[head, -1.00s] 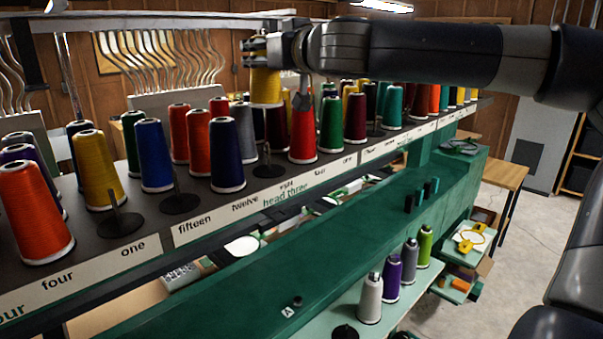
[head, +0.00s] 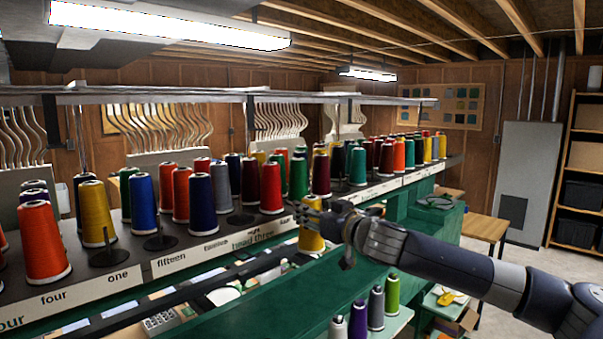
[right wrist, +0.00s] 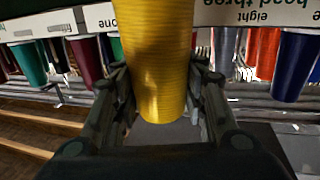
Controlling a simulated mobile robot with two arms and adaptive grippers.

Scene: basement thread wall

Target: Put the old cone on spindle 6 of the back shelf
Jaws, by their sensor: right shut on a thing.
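My right gripper (head: 308,212) is shut on a yellow cone (head: 312,239), which hangs below the fingers in front of the shelf's label strip. In the right wrist view, the yellow cone (right wrist: 155,75) sits between the two fingers (right wrist: 160,100). The back shelf (head: 125,232) carries a long row of coloured cones. Bare dark spindles stand on it, one behind label "one" (head: 104,256), one behind "fifteen" (head: 160,240) and one farther right (head: 240,217). I cannot make out a label for spindle 6. My left gripper is out of view.
A green table (head: 270,310) runs below the shelf. White, purple, grey and green cones (head: 376,308) stand on a lower ledge in front. A metal rail (head: 200,93) runs above the shelf. Open floor lies at the right, beyond a wooden table (head: 485,228).

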